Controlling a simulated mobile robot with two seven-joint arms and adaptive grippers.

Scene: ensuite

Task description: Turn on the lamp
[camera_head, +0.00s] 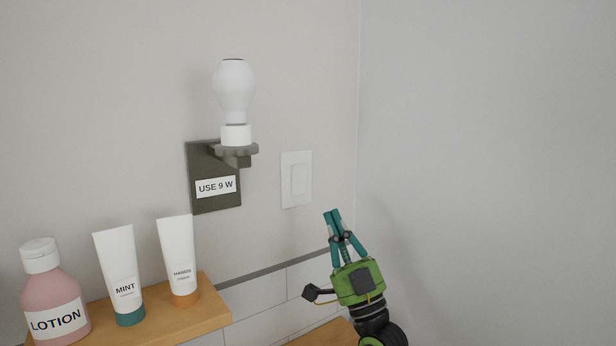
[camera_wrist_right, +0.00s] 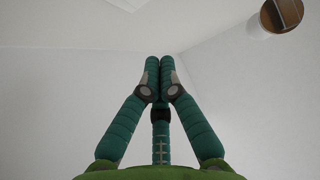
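The lamp is a white bulb (camera_head: 234,92) standing upright, unlit, in a wall holder (camera_head: 234,151). The holder's dark plate (camera_head: 215,205) carries a label reading "USE 9 W". A white wall switch (camera_head: 297,180) is to the right of the lamp. My right gripper (camera_head: 332,214) is below and to the right of the switch, apart from it in the picture, with its fingers pointing up. In the right wrist view its teal fingertips (camera_wrist_right: 160,62) are together with nothing between them. My left gripper is not in view.
A wooden shelf (camera_head: 212,314) at the lower left holds a pink lotion bottle (camera_head: 57,305), a mint tube (camera_head: 117,268) and another white tube (camera_head: 178,250). The wall corner is right of the switch. A round brown-and-white object (camera_wrist_right: 281,16) shows in the wrist view.

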